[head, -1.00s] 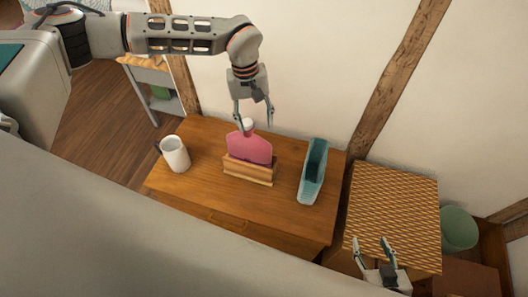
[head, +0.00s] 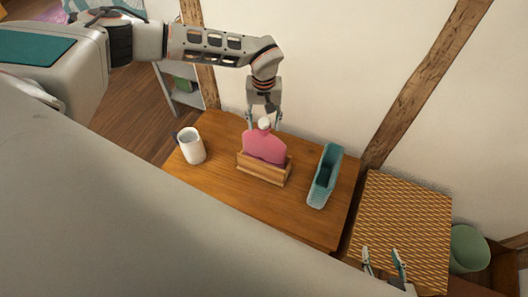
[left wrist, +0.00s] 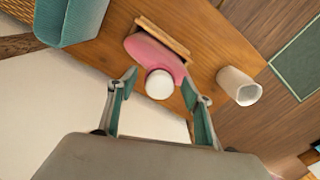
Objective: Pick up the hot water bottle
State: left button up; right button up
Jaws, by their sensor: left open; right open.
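The hot water bottle (head: 264,148) is pink with a white cap and stands upright in a wooden holder (head: 262,172) on the wooden table. In the left wrist view the bottle (left wrist: 150,50) shows with its white cap (left wrist: 159,84) toward me, between my fingers. My left gripper (head: 264,122) is open, with its fingertips on either side of the cap; I see no grip on it. The left gripper (left wrist: 159,88) also shows open in the left wrist view. My right gripper (head: 384,254) is open and empty over the woven-top stand at the lower right.
A white mug (head: 193,147) stands left of the holder, and a teal open holder (head: 325,178) stands to its right. The woven-top stand (head: 408,215) and a green bin (head: 468,248) are further right. A wall (head: 330,60) rises close behind the table.

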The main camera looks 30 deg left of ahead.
pick_arm(q)
grip_shut()
jog(key=shift+w+r, duration=0.1)
jog(key=shift+r, duration=0.1)
